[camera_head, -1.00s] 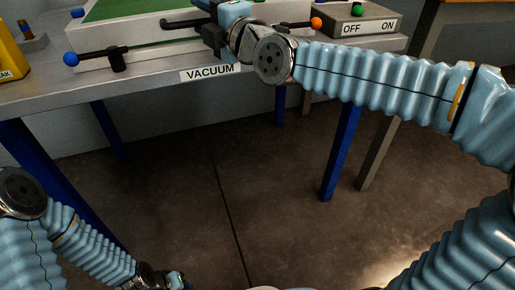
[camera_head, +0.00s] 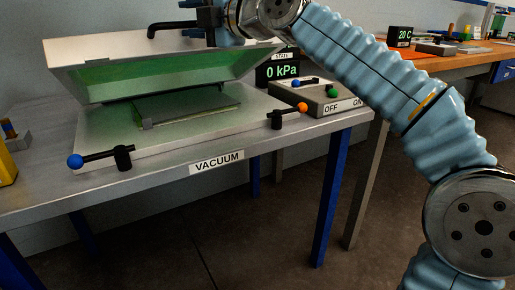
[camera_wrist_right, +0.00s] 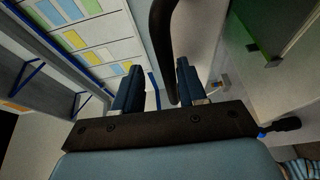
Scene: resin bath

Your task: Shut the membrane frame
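The membrane frame (camera_head: 110,62) is raised and tilted above its white base (camera_head: 95,130), with its green membrane seen from below. Its black handle (camera_head: 178,24) is at the upper front. My right gripper (camera_head: 209,25) is at the handle's right end in the head view. In the right wrist view, the handle (camera_wrist_right: 162,40) passes between the fingers (camera_wrist_right: 157,80). It is close to the right-hand finger, and a gap shows beside the left-hand one. A green plate (camera_head: 190,107) lies on the base. My left gripper is out of view.
A blue-knobbed clamp (camera_head: 100,157) and an orange-knobbed clamp (camera_head: 288,115) stand at the base's front corners. Right of the base are the OFF/ON switch box (camera_head: 325,98) and a 0 kPa display (camera_head: 282,72). A wooden bench (camera_head: 455,60) is farther right.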

